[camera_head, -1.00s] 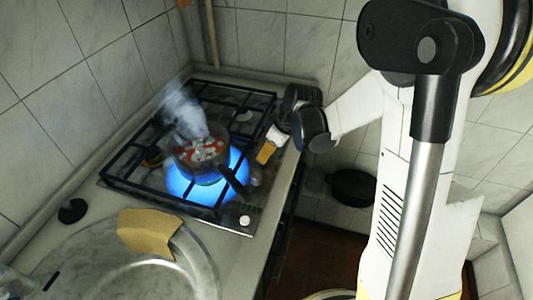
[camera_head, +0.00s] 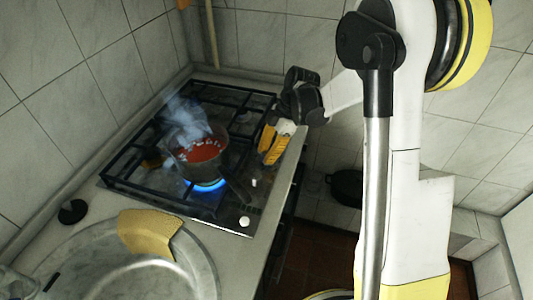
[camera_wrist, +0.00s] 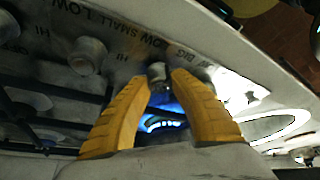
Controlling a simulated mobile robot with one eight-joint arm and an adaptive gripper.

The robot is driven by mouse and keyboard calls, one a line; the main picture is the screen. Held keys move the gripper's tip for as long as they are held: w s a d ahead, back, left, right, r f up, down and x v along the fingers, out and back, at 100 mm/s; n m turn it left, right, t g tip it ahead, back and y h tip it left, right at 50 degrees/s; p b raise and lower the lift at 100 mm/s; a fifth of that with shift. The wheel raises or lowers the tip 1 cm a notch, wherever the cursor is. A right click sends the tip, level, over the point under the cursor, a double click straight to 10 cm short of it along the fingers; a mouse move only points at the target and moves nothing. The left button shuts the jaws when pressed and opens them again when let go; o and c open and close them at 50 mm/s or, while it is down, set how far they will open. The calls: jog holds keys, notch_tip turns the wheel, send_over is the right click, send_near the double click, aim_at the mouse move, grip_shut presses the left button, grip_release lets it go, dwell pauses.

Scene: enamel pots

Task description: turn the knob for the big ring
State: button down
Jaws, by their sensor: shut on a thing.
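My gripper (camera_head: 267,157) is at the right front edge of the stove, its yellow fingers pointing down at the knob strip. In the wrist view the fingers (camera_wrist: 159,78) are closed around a small grey knob (camera_wrist: 157,70) under the printed word BIG. The knob is mostly hidden between the fingertips. A dark pot (camera_head: 204,152) with red contents and steam stands on the near right burner. A small blue flame (camera_head: 208,185) burns under it, and flame also shows between the fingers in the wrist view (camera_wrist: 160,118).
Other knobs sit along the strip, one white (camera_head: 244,220) at the near corner and one grey (camera_wrist: 87,56) by the SMALL label. A sink (camera_head: 85,250) with a tan cloth (camera_head: 148,233) lies in front.

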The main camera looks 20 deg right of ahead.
jog(key=shift+n, duration=0.5)
jog(key=shift+g, duration=0.3)
jog(key=c, duration=1.1)
grip_release()
jog(key=shift+a, duration=0.1)
jog(key=v, duration=1.2)
